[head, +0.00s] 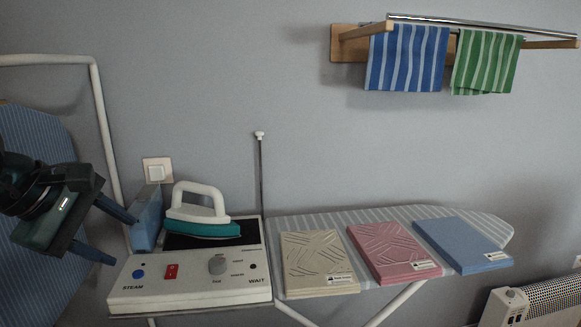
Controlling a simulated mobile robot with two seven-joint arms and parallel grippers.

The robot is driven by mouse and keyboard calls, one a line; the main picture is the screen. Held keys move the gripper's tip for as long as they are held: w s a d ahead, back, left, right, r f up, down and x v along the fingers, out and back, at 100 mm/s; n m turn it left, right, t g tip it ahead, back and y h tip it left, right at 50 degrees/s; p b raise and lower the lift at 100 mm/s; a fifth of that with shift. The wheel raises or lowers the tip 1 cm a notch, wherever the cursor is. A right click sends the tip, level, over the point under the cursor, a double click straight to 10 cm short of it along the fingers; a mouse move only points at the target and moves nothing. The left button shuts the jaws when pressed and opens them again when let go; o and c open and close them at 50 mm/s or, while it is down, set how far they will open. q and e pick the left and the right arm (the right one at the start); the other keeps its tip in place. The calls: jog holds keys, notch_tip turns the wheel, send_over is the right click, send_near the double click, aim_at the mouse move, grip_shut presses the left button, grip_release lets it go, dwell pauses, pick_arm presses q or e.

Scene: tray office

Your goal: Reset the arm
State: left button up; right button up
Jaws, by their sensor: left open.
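My left gripper (124,241) is at the left edge of the head view, on a dark green wrist. Its two dark blue fingers are spread apart and point right and down, with nothing between them. The fingertips appear just left of the steam station (190,292) and a blue upright piece beside it; the exact gap cannot be told. A white and teal iron (201,216) rests on the station's dark pad. My right gripper is not in view.
The striped ironing board (330,221) carries a cream block (313,257), a pink block (388,250) and a blue block (455,241). A thin upright rod (261,175) stands behind the station. A wall rack (350,48) holds blue and green striped towels. A heater (540,302) is at lower right.

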pick_arm(q)
jog(key=s+d+f+n+g+h+p, duration=0.15)
jog(key=d+n+h, duration=0.25)
jog(key=d+h, duration=0.4)
jog(key=s+d+f+n+g+h+p, duration=0.15)
jog(key=d+n+h, duration=0.25)
jog(key=d+h, duration=0.45)
jog(key=w+a+f+n+t+y+p, duration=0.15)
jog(key=f+n+t+y, duration=0.5)
jog(key=n, duration=1.05)
jog(key=w+a+f+n+t+y+p, duration=0.15)
jog(key=f+n+t+y, duration=0.5)
jog(key=n, duration=0.95)
jog(key=s+f+n+g+y, duration=0.2)
jog(key=s+f+n, duration=0.4)
jog(key=f, duration=0.3)
jog(key=s+d+f+n+g+y, duration=0.1)
jog(key=s+f+n+g, duration=0.3)
jog(key=f, duration=0.6)
jog(key=shift+s+d+n+y, duration=0.2)
jog(key=shift+s+n+y, duration=0.15)
jog(key=shift+s+n, duration=0.7)
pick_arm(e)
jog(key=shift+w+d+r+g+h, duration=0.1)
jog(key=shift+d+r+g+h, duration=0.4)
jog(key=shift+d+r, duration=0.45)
